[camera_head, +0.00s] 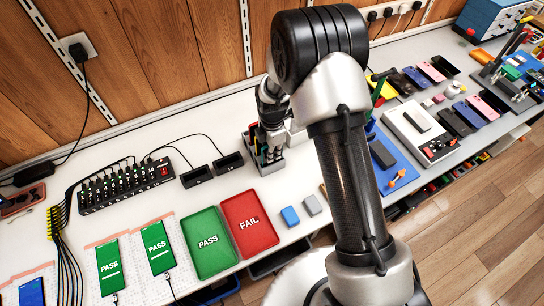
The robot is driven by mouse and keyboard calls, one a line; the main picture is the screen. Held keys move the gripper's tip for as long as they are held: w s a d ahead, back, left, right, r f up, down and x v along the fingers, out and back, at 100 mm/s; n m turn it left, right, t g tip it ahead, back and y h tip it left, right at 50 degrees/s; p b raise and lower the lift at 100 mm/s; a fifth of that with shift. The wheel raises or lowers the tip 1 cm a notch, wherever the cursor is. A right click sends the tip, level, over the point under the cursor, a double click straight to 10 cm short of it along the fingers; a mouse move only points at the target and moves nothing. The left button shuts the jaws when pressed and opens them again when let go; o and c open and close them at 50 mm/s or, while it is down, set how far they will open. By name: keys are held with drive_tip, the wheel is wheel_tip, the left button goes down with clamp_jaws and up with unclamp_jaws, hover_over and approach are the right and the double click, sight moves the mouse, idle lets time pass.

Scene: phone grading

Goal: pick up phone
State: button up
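Several phones lie on the white bench. On the left, two phones with green PASS screens lie on light mats, one phone (110,266) left of the other phone (157,247). A blue-screened phone (32,292) is at the lower left corner. On the right, a dark phone (382,154) lies on a blue mat, and a dark phone (418,117) lies on a white device. More dark and pink phones (468,114) lie beyond. My gripper (268,145) points down near a small rack on the bench; its fingers are too small and cluttered to read.
A black cabled hub (125,187) stands at left. My arm hides part of the bench.

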clamp_jaws()
